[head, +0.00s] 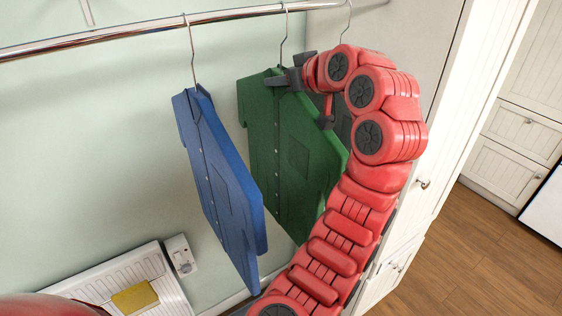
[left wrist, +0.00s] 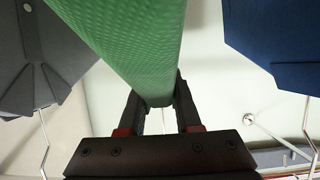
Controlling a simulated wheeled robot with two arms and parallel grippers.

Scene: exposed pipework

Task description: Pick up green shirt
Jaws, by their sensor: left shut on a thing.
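The green shirt (head: 290,150) hangs from a metal hanger on the rail, between a blue shirt and my red arm. My left gripper (head: 284,79) is at the top of the green shirt, by its collar just below the hanger hook. In the left wrist view the green shirt (left wrist: 140,50) runs down between the two dark fingers of my left gripper (left wrist: 158,100), which are shut on it. My arm covers the right side of the green shirt in the head view. My right gripper is not in view.
The blue shirt (head: 218,185) hangs close on the left of the green one. A grey shirt (left wrist: 40,60) hangs on its other side. The chrome rail (head: 130,36) runs along the wall. A white cabinet (head: 430,150) stands at the right. A yellow sponge (head: 135,297) lies at lower left.

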